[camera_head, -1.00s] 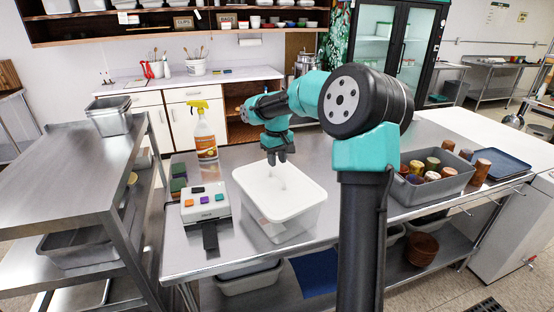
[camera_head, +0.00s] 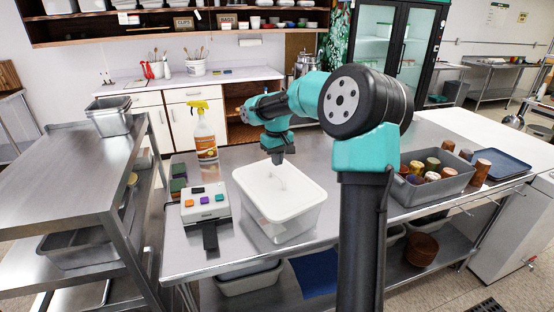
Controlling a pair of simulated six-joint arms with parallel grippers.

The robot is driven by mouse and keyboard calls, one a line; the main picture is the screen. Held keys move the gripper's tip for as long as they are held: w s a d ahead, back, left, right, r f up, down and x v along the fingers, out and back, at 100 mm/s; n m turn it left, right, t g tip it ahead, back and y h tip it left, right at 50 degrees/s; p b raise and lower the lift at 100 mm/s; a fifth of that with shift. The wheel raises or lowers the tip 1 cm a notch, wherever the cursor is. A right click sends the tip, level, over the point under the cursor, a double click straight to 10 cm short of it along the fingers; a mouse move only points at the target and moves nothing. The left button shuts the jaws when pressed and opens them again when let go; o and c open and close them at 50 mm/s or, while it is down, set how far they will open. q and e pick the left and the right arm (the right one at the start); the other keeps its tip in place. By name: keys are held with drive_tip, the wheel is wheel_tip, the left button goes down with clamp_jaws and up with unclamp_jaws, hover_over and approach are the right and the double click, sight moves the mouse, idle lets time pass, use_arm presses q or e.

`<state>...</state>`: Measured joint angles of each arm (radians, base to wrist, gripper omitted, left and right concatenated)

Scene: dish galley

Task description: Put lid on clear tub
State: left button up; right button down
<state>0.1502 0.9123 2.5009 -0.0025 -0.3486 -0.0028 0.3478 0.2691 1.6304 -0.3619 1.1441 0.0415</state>
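A white lid (camera_head: 265,186) with a small raised handle lies flat over the top of the clear tub (camera_head: 285,230), which stands on the steel table. The lid covers the tub's opening, and its edges look about in line with the rim. My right gripper (camera_head: 277,160) is above the back part of the lid, apart from the handle and pointing down. Its fingers show as one narrow dark shape, so I cannot tell if they are open or shut. Nothing shows held in it. My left gripper is not in view.
A spray bottle (camera_head: 205,137) and a label device (camera_head: 205,204) with coloured buttons stand left of the tub. A grey bin (camera_head: 440,188) of several cups and a blue tray (camera_head: 505,165) are at the right. A steel shelf cart (camera_head: 60,180) stands at the left.

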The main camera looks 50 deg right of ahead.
drive_tip(key=shift+f, duration=2)
idle(0.4)
idle(0.4)
drive_tip(key=shift+r, duration=3.5)
